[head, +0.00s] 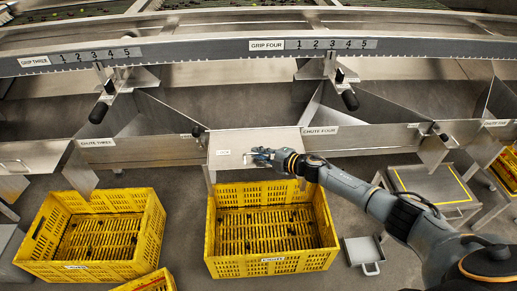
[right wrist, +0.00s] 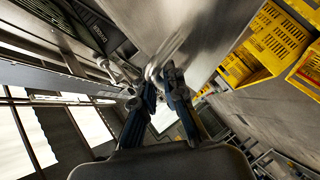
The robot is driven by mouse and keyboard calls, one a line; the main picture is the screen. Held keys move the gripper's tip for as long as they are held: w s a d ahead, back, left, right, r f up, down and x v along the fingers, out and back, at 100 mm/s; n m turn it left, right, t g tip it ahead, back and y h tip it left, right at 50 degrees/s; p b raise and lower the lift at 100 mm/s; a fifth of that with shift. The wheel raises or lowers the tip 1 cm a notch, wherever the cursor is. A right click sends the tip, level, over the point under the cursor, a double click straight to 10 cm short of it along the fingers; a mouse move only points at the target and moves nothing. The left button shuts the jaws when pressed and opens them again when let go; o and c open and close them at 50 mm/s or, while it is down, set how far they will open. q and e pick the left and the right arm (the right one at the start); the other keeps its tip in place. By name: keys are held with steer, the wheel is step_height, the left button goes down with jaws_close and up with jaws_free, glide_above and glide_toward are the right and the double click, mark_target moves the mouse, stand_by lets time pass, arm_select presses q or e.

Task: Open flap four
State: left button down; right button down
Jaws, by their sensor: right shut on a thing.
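Flap four (head: 282,139) is a pale metal plate with a small label, at the left end of the chute marked CHUTE FOUR (head: 345,139), above a yellow crate. My right gripper (head: 258,157) is at the flap's lower front, shut on its handle. In the right wrist view, the gripper's dark fingers (right wrist: 163,92) close around the bright metal handle (right wrist: 156,68), beside the flap's smooth plate (right wrist: 195,25). The gripper hides most of the handle in the head view. My left gripper is not in view.
A yellow crate (head: 212,262) stands on the floor under flap four; another yellow crate (head: 150,240) is under chute three. A grey pan (head: 362,250) lies right of the first crate. A low metal stand (head: 430,183) is at right. A lever with a black grip (head: 349,100) hangs above chute four.

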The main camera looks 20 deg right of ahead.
steer(key=shift+w+d+r, duration=0.2)
steer(key=shift+w+r, duration=0.15)
steer(key=shift+r, duration=0.3)
steer(key=c, duration=1.4)
jaws_free()
steer(key=shift+c, duration=0.2)
steer(key=shift+o, duration=0.2)
steer(key=shift+a+f, duration=0.1)
steer(key=shift+f, duration=0.15)
steer(key=shift+s, duration=0.1)
steer(key=shift+s+d, duration=0.25)
steer(key=shift+s, duration=0.15)
steer(key=v, duration=1.1)
steer(key=shift+r, duration=0.2)
steer(key=shift+f, duration=0.1)
